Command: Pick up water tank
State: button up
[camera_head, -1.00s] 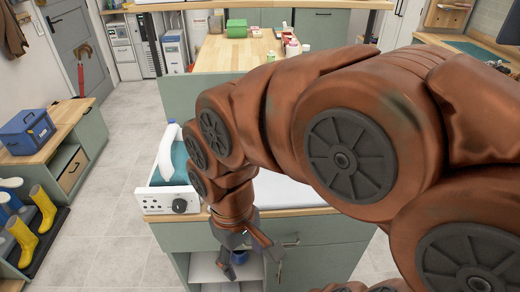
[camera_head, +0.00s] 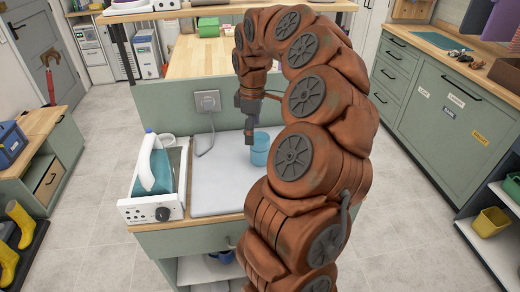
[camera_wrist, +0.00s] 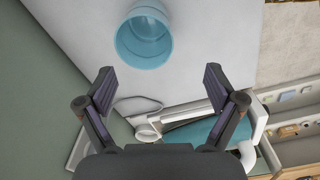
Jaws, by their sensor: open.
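A blue, see-through, cup-shaped container (camera_head: 260,152), which looks like the water tank, stands on the white ironing pad (camera_head: 212,201). It also shows in the wrist view (camera_wrist: 144,42), at the top, with its round open mouth facing the camera. My gripper (camera_head: 249,139) points down over the pad, just left of the container in the head view. In the wrist view my gripper (camera_wrist: 159,78) has its two fingers spread wide with nothing between them. The container lies beyond the fingertips there, and I see no contact.
A white ironing station (camera_head: 150,212) with a white-and-teal iron (camera_head: 153,168) stands left of the pad. A cable runs from a wall socket (camera_head: 207,101) on the green panel behind. The pad's front-left area is clear. Blue items sit in the open cabinet below.

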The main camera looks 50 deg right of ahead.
aim_at(261, 148)
jog(key=d+f, duration=0.2)
jog(key=shift+s+d+f+p, duration=0.25)
jog(key=shift+s+f+p, duration=0.05)
jog(key=shift+f+p, duration=0.1)
jog(key=shift+s+f+p, duration=0.15)
jog(key=shift+f+p, duration=1.05)
jog(key=shift+f, duration=1.65)
jog(key=c, duration=1.4)
jog(key=shift+o, duration=0.2)
jog(key=shift+d+r, duration=0.1)
jog(key=shift+r, duration=0.15)
